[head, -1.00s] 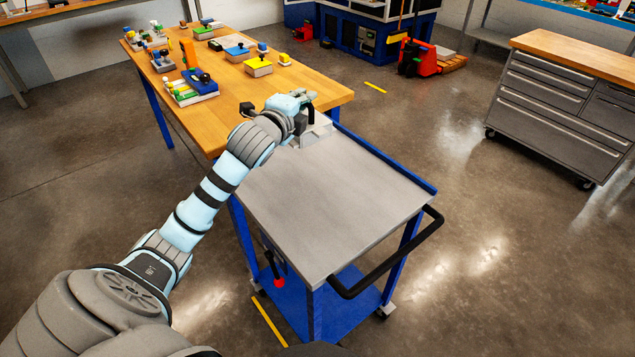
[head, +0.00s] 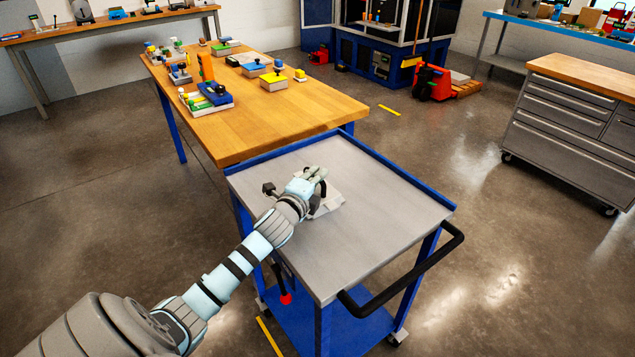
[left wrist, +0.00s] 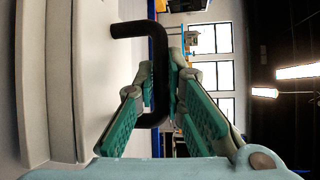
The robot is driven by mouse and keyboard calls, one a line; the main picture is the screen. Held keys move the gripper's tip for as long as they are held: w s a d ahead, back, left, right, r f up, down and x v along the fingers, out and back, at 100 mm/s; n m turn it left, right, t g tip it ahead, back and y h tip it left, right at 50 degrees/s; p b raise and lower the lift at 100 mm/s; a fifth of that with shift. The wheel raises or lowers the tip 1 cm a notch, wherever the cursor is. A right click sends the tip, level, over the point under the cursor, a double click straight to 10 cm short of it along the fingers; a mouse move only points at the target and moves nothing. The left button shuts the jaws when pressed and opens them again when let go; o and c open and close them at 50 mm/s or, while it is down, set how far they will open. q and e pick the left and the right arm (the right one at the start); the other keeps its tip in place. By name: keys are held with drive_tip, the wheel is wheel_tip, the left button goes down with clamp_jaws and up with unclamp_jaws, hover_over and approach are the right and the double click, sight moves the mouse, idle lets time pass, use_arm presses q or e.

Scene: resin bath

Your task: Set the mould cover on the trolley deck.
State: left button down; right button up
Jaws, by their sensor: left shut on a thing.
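The mould cover (head: 327,202) is a pale block with a black bar handle. In the head view it is over the left-middle part of the grey trolley deck (head: 385,235), close to the surface. I cannot tell whether it touches the deck. My left gripper (head: 318,180) is shut on the handle and hides part of the cover. In the left wrist view the green-padded fingers (left wrist: 172,85) close around the black handle (left wrist: 158,70); the pale cover (left wrist: 95,70) is on the left. My right gripper is not in view.
The trolley has a raised blue rim and a black push handle (head: 405,278) at the near right. A wooden table (head: 300,115) with several coloured blocks stands behind it. A grey drawer cabinet (head: 565,125) is at the right. The deck around the cover is clear.

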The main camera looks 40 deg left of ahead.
use_arm(q)
drive_tip(key=c, duration=1.7)
unclamp_jaws()
drive_tip(key=shift+r, duration=0.1)
drive_tip(key=shift+s, duration=0.1)
drive_tip(key=p+v, duration=0.1)
drive_tip(key=v, duration=1.1)
drive_tip(key=shift+p, duration=0.4)
drive_tip(key=shift+d, duration=0.1)
